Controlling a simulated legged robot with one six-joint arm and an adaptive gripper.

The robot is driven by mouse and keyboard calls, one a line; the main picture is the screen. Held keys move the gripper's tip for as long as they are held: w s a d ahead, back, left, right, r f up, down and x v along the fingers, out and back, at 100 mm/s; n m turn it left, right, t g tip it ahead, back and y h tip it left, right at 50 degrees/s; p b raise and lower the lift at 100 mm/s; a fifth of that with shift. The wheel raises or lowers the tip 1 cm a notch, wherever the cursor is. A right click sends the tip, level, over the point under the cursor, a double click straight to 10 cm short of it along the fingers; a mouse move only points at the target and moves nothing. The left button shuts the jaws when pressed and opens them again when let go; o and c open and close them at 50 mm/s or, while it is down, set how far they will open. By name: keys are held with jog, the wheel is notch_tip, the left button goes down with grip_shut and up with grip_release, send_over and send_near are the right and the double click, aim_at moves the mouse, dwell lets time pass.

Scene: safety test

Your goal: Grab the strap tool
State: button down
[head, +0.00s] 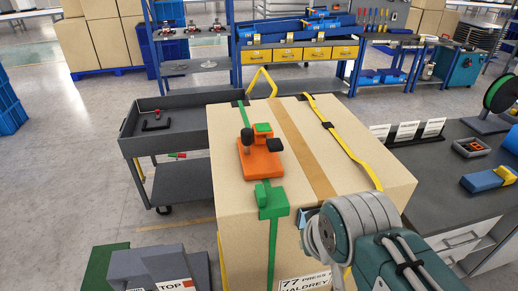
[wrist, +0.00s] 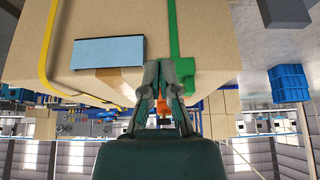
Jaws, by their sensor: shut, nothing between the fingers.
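The strap tool (head: 260,158), orange with a black knob and a green top piece, sits on top of a large cardboard box (head: 225,185), along a green strap. A green block (head: 272,201) on the same strap sits at the box's near top edge. In the wrist view, my gripper (wrist: 162,64) is shut and empty in front of the box. A small orange patch, possibly the tool, shows between its finger links. In the head view my arm is at the box's near right side, and the fingers cannot be made out.
A yellow strap (head: 345,148) runs over the box's right part. A light-blue label (wrist: 108,52) is on the box. A grey cart (head: 135,146) stands behind left; a dark counter (head: 440,190) is at right. Grey boxes (head: 165,266) lie at front left. Floor at left is clear.

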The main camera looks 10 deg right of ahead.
jog(key=c, duration=1)
grip_release()
jog(key=o, duration=0.8)
jog(key=shift+w+a+r, duration=0.15)
jog(key=shift+w+r, duration=1)
jog(key=shift+w, duration=0.1)
jog(key=n+g+y, duration=0.2)
jog(key=n, duration=0.2)
send_near(248, 132)
notch_tip(248, 132, down, 2)
jog(key=shift+t, duration=0.3)
jog(key=x, duration=1)
jog(key=shift+w+a+f, duration=0.15)
jog(key=shift+w+f, duration=0.1)
jog(key=shift+f, duration=0.05)
